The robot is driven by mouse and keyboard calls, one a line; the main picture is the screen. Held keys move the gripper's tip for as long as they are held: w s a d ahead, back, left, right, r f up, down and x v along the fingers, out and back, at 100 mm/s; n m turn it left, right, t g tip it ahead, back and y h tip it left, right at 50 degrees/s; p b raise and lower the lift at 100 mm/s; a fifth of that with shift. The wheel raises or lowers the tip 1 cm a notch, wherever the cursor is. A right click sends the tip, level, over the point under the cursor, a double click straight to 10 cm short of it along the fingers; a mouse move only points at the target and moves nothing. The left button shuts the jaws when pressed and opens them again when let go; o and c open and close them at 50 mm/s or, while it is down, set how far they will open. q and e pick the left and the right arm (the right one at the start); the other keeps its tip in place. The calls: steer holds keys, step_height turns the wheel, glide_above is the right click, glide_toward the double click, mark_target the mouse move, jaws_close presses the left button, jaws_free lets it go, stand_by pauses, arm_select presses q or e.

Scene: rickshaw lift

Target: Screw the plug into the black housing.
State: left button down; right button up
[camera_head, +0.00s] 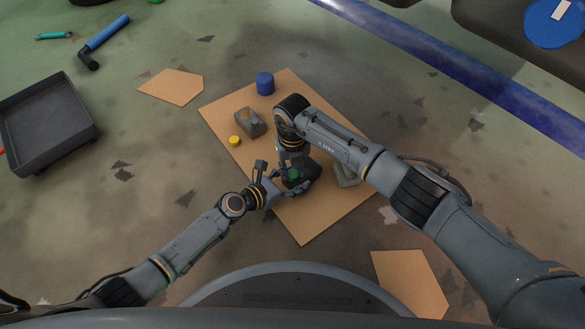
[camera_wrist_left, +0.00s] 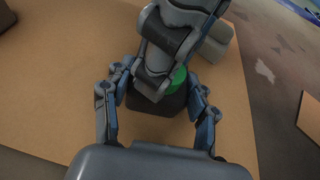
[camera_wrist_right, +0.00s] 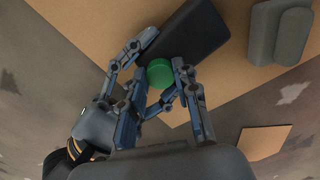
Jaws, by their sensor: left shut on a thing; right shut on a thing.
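The black housing (camera_wrist_right: 200,35) lies on the brown board (camera_head: 320,225); its dark side also shows in the left wrist view (camera_wrist_left: 160,125). My left gripper (camera_head: 287,188) is shut on the housing, one finger on each side. The green plug (camera_wrist_right: 160,73) is at the housing's end near my left gripper; a bit of it shows in the left wrist view (camera_wrist_left: 179,78) and the head view (camera_head: 293,174). My right gripper (camera_wrist_right: 158,75) is shut on the plug from above. The fingers hide the joint, so I cannot tell how deep the plug sits.
A grey block (camera_head: 346,174) lies right of the housing. Another grey block (camera_head: 248,123), a yellow cap (camera_head: 235,141) and a blue cylinder (camera_head: 265,83) stand on the board's far part. A dark tray (camera_head: 75,146) is on the floor at the left. The board's near corner is clear.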

steer(key=m, duration=0.4)
steer(key=shift+m, duration=0.4)
steer(key=m, duration=1.1)
steer(key=shift+s+d, duration=0.1)
steer(key=m, duration=1.2)
steer(key=shift+s+m, duration=0.1)
steer(key=shift+m, duration=0.8)
steer(key=o, duration=0.7)
